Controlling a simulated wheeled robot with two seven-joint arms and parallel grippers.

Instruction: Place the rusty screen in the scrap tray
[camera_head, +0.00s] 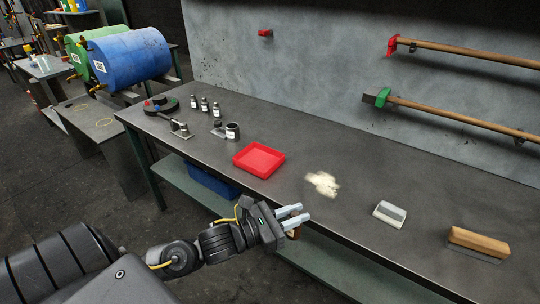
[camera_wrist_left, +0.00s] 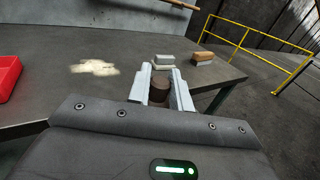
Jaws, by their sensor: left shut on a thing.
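My left gripper (camera_head: 295,216) is at the front edge of the bench, to the right of and nearer than the red tray. In the left wrist view its fingers (camera_wrist_left: 158,88) are shut on a small brown, rust-coloured round piece (camera_wrist_left: 159,87), which looks like the rusty screen. In the head view only a little of this piece (camera_head: 294,232) shows below the fingers. The red tray (camera_head: 258,160), likely the scrap tray, lies on the bench and looks empty. Its edge also shows at the left of the left wrist view (camera_wrist_left: 8,74). My right gripper is not in view.
A pale powder patch (camera_head: 322,183) lies right of the tray. Further right are a grey-white block (camera_head: 390,213) and a wooden-backed brush or block (camera_head: 479,243). The bench (camera_head: 300,150) is otherwise mostly clear.

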